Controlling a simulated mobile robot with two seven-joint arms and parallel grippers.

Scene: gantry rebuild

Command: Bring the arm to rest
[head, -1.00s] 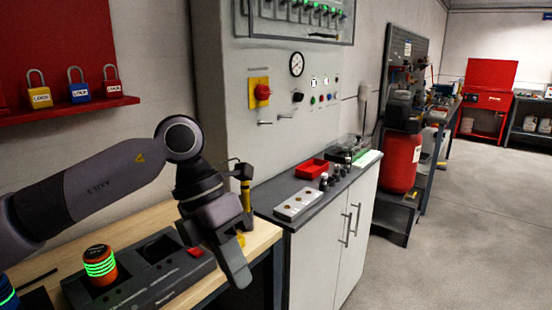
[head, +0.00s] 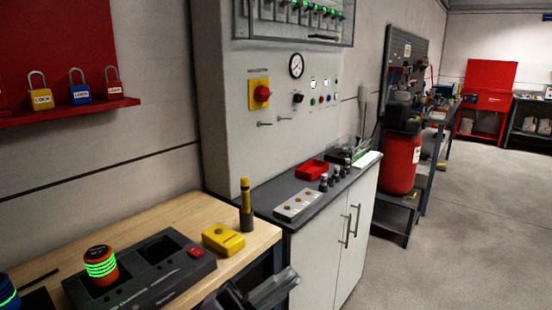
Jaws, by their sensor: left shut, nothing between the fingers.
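My left gripper (head: 262,288) shows at the bottom edge of the head view, low in front of the wooden bench (head: 190,212) and the grey cabinet. It is shut with nothing in it. Only its dark fingers and part of its body are in the picture; the rest of the left arm is below the frame. It appears apart from the things on the bench. My right gripper is not in view.
On the bench stand a dark charger block (head: 140,282) with an orange-and-green cylinder (head: 101,266), a yellow box (head: 223,239) and a yellow-topped tool (head: 246,205). A cabinet (head: 322,250) adjoins it. The floor (head: 470,230) at right is clear.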

